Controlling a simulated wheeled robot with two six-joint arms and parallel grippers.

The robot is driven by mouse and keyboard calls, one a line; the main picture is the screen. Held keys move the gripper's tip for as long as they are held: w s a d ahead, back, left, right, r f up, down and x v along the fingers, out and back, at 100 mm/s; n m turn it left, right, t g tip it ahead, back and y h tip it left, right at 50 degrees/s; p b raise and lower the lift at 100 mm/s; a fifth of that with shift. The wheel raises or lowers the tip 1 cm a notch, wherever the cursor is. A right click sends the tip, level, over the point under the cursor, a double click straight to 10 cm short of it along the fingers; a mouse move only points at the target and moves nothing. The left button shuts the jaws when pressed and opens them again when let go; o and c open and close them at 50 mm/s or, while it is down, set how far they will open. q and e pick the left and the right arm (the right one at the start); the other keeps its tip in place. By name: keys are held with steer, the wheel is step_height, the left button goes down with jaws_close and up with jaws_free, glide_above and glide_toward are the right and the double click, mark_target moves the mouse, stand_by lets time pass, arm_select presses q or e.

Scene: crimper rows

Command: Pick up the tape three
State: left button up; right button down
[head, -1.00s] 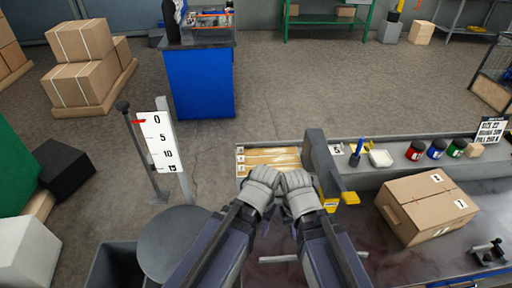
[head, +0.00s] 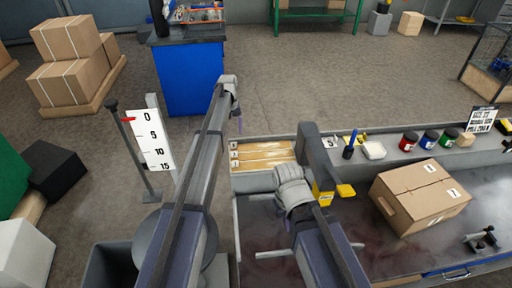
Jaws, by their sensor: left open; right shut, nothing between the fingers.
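A shallow tray (head: 241,182) at the back left of the workbench holds several yellowish strips in rows. Small white number cards stand at the left end of the rows; the digits are too small to read surely. I cannot tell which strip is tape three. My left gripper (head: 233,98) is open and empty, stretched out far past the tray, in front of the blue cabinet. My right gripper (head: 288,178) is shut and empty, at the tray's front right corner. The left arm passes along the left side of the tray.
A grey upright press (head: 318,155) with a yellow lever stands right of the tray. A cardboard box (head: 425,195) lies at the right. Red, blue and green jars line the back ledge. A scale board (head: 149,140) stands left. The bench front is mostly clear.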

mark_target(234, 144)
arm_select(q)
steer(key=shift+f+b, duration=1.3)
steer(key=shift+f, duration=0.05)
steer(key=shift+f, duration=0.1)
step_height(234, 144, down, 5)
steer(key=b, duration=0.5)
steer(key=shift+s+d, duration=0.1)
steer(key=shift+d, duration=0.05)
jaws_close()
